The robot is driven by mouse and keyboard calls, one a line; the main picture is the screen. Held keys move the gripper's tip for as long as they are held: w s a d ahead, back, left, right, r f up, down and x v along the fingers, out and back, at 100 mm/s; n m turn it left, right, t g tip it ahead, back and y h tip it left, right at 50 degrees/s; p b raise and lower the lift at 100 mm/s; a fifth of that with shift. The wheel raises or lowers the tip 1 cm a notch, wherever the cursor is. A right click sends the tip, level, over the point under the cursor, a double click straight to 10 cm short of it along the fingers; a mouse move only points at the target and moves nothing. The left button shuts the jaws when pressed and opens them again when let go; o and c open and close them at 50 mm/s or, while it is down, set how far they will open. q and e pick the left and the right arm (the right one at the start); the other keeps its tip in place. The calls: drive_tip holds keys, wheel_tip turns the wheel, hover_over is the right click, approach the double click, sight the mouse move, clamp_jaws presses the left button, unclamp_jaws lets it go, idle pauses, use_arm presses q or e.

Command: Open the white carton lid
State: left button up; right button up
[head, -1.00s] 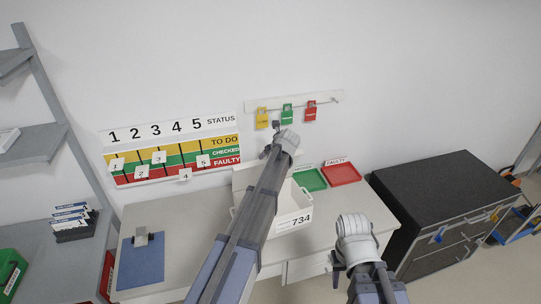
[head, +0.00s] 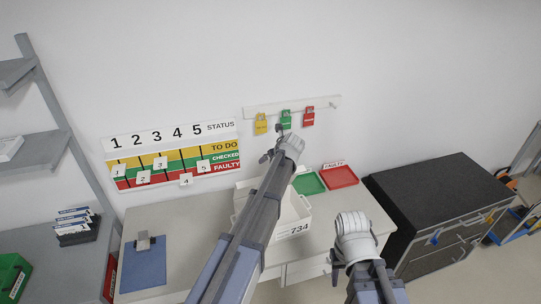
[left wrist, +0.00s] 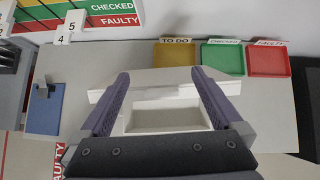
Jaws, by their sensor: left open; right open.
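The white carton (head: 292,229), marked 734, stands on the desk, partly hidden behind my left arm in the head view. Its inside shows beside the arm, and in the left wrist view the open box (left wrist: 165,118) lies between my fingers. The white lid (left wrist: 150,78) is up and leans back at the carton's far side; a piece of it shows left of my arm in the head view (head: 243,187). My left gripper (head: 274,145) is open and empty above the carton's far side. My right gripper (head: 337,268) is open and empty, low in front of the desk.
Behind the carton lie a yellow TO DO tray (left wrist: 176,54), a green tray (head: 308,182) and a red tray (head: 339,176). A blue clipboard (head: 143,264) lies at the desk's left. A dark-topped cabinet (head: 440,195) stands to the right. Padlocks (head: 286,119) hang on the wall rail.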

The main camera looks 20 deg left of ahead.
use_arm(q)
drive_tip(key=shift+p+v, duration=0.4)
drive_tip(key=shift+v, duration=0.8)
use_arm(e)
drive_tip(key=shift+r, duration=0.85)
